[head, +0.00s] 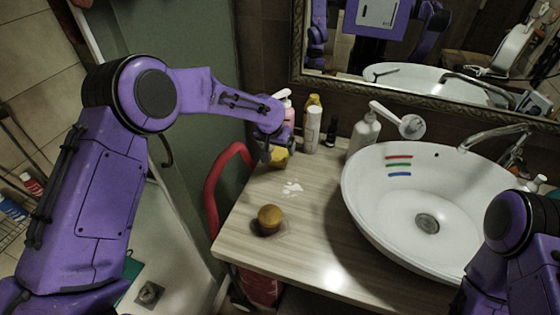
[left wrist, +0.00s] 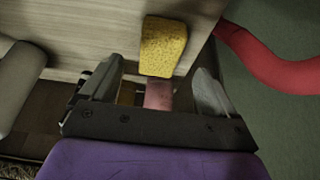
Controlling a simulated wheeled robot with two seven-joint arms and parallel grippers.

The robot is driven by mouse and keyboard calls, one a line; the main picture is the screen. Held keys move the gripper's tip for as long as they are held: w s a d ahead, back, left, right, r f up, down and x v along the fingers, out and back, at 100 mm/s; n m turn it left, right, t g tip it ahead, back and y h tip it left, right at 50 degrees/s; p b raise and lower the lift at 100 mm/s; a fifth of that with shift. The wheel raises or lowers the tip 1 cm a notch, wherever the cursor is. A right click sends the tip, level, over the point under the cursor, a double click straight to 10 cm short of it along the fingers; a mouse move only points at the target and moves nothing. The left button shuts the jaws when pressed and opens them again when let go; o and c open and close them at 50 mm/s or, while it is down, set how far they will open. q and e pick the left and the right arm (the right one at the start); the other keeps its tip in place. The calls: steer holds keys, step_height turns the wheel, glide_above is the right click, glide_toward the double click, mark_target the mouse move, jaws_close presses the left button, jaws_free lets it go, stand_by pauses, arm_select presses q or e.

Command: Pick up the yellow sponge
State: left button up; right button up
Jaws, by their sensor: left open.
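The yellow sponge (head: 280,160) sits at the far left of the wooden counter (head: 328,228), partly hidden by my left gripper (head: 273,150). In the left wrist view the sponge (left wrist: 163,46) lies on the counter near its edge, just beyond the fingertips. My left gripper (left wrist: 159,68) is open there, with one finger on each side of the line to the sponge. Nothing is held in it. My right arm shows at the lower right of the head view, but its gripper is out of the picture.
A pink bottle (head: 288,112), a white bottle (head: 313,130) and a pump bottle (head: 364,135) stand behind the sponge. A white basin (head: 385,215) fills the right side. A brown round object (head: 269,217) stands near the front. A red curved thing (head: 214,180) borders the counter's left edge.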

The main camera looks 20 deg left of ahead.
mark_target(280, 153)
arm_select(q)
steer(key=b+x, duration=0.5)
steer(key=x, duration=0.1)
steer(key=shift+w+f, duration=0.25)
steer(key=shift+f, duration=0.05)
steer(key=shift+s+r, duration=0.1)
steer(key=shift+r, duration=0.25)
steer(key=c, duration=1)
steer(key=shift+c, duration=0.2)
